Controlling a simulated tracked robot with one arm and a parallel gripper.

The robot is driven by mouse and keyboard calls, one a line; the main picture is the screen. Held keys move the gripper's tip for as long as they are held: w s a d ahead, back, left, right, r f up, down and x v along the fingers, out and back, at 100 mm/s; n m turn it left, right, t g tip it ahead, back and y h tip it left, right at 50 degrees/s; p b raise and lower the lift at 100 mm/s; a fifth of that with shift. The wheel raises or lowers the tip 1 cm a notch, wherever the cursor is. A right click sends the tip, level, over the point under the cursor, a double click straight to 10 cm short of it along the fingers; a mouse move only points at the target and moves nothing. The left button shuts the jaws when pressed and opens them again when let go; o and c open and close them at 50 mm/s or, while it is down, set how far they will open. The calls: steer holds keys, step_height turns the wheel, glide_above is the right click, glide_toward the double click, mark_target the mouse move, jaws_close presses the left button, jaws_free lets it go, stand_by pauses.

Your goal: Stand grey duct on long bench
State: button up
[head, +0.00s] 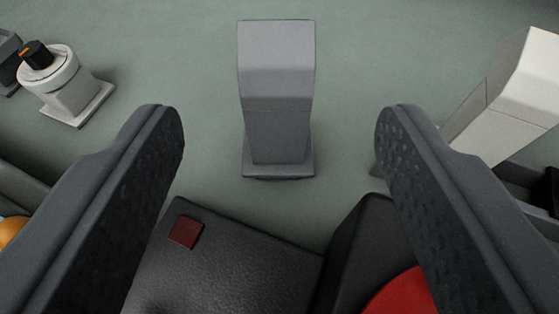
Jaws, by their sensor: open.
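The grey duct (278,95) stands upright on its square base, top centre in the head view. It rests on a grey-green surface (370,60), which may be the long bench; I cannot tell for sure. My gripper (280,130) is open and empty. Its two dark, dimpled fingers come in from the lower left and lower right. The duct shows in the gap between the fingers, with clear space on both sides. I see no contact between the fingers and the duct.
A black box with a small dark red square (186,232) lies below the duct. A black part with a red disc (400,295) is beside it. A white duct-like piece (510,95) stands at right. A white knob unit (65,85) stands at upper left. An orange round thing (10,232) shows at left.

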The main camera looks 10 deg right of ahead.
steer(key=shift+s+r, duration=0.1)
steer(key=shift+s, duration=0.25)
steer(key=shift+r, duration=0.1)
steer(key=w+a+r+h, duration=0.15)
steer(key=a+r, duration=0.25)
steer(key=r, duration=0.6)
steer(key=w+a+r, duration=0.3)
steer(key=a+r, duration=0.1)
steer(key=r, duration=0.6)
steer(key=w+a+r+h, duration=0.1)
steer(key=w+a+r, duration=0.15)
steer(key=r, duration=0.65)
steer(key=s+a+r+y, duration=0.1)
steer(key=s+a+r, duration=0.3)
steer(key=a+r, duration=0.3)
steer(key=s+a+r+n+t+y, duration=0.1)
steer(key=s+a+r+y, duration=0.1)
steer(key=s+a+r, duration=0.2)
steer(key=s+a+r+t+y, duration=0.1)
steer(key=s+a+r, duration=0.3)
steer(key=a+r, duration=0.6)
steer(key=a, duration=0.3)
steer(key=shift+s+r+n+y, duration=0.3)
steer(key=shift+n+y, duration=0.05)
steer(key=shift+n, duration=0.05)
steer(key=shift+a, duration=0.15)
steer(key=shift+w+f+b, duration=0.1)
steer(key=shift+f+b, duration=1.3)
steer(key=shift+f, duration=0.05)
